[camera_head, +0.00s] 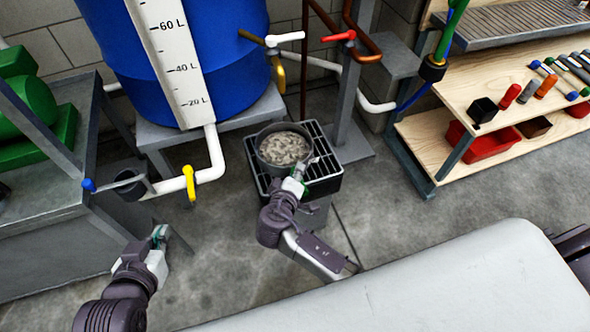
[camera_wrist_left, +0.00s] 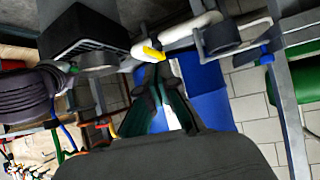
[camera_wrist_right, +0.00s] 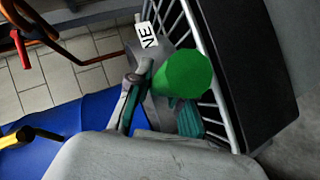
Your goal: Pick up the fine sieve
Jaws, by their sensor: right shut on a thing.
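A round, dark-rimmed pan, apparently the fine sieve (camera_head: 283,148), sits on or just over the black grate (camera_head: 328,186), with lumpy grey material in it. My right gripper (camera_head: 297,184) is at its near side, shut on its handle. In the right wrist view the green round handle end (camera_wrist_right: 183,73) is between the fingers, beside a white tag (camera_wrist_right: 147,35) whose visible letters read "NE". The rest of the sieve is mostly hidden there. My left gripper (camera_head: 160,236) is low at the left, away from the sieve, empty, its fingertips close together.
A blue barrel (camera_head: 215,60) with a litre scale stands behind, with a white pipe (camera_head: 216,150) and yellow valve (camera_head: 189,183) left of the grate. A grey bench (camera_head: 40,235) is at left. Wooden shelves (camera_head: 440,160) hold a red bin (camera_head: 484,145) and tools at right.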

